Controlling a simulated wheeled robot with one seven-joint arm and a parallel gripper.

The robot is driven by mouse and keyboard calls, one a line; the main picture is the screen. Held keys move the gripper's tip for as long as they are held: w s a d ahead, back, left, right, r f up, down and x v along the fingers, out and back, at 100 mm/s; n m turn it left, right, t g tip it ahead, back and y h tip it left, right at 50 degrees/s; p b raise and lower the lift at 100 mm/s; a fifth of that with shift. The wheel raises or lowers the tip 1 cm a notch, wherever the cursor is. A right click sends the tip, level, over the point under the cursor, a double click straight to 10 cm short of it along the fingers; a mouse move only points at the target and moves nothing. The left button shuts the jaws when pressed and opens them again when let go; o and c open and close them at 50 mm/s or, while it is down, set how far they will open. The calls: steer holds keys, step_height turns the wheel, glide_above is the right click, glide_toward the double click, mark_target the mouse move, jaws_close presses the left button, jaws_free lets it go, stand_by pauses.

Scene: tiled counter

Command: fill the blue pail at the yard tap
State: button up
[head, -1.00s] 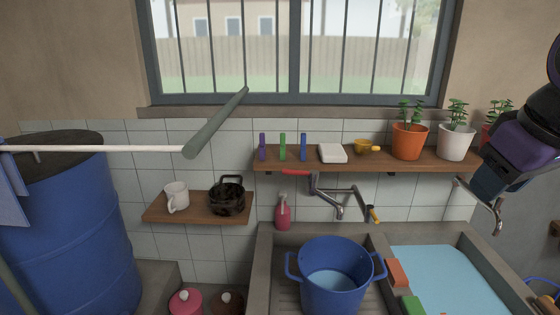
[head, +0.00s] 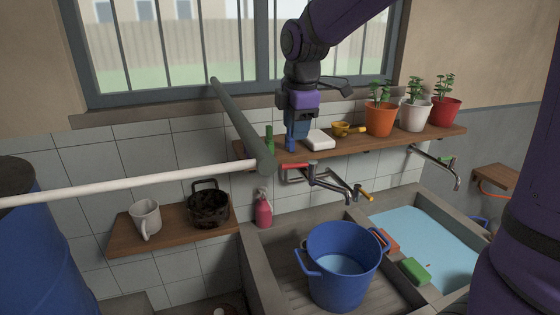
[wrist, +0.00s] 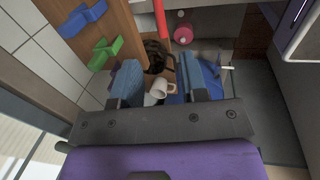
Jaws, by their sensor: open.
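The blue pail (head: 340,278) stands upright in the left sink basin, with a pale blue surface inside that looks like water. The wall tap (head: 328,182) hangs above and behind it. I see no stream. My gripper (head: 296,145) is open, in front of the shelf and above the red lever. In the wrist view, its blue-tipped fingers (wrist: 163,84) are spread with nothing held between them. The red lever (wrist: 157,18) shows beyond them, apart from both.
A wooden shelf (head: 350,147) holds small green and blue uprights, a white block, a yellow cup and plant pots. A lower shelf bears a mug (head: 145,217) and a black pot. The right basin (head: 415,235) holds water.

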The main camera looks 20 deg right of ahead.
mark_target(298, 167)
steer(key=f, duration=0.3)
steer(key=w+f, duration=0.1)
steer(key=f, duration=0.2)
steer(key=w+f, duration=0.1)
steer(key=f, duration=0.3)
steer(key=shift+f, duration=0.1)
steer(key=shift+c, duration=0.2)
jaws_close()
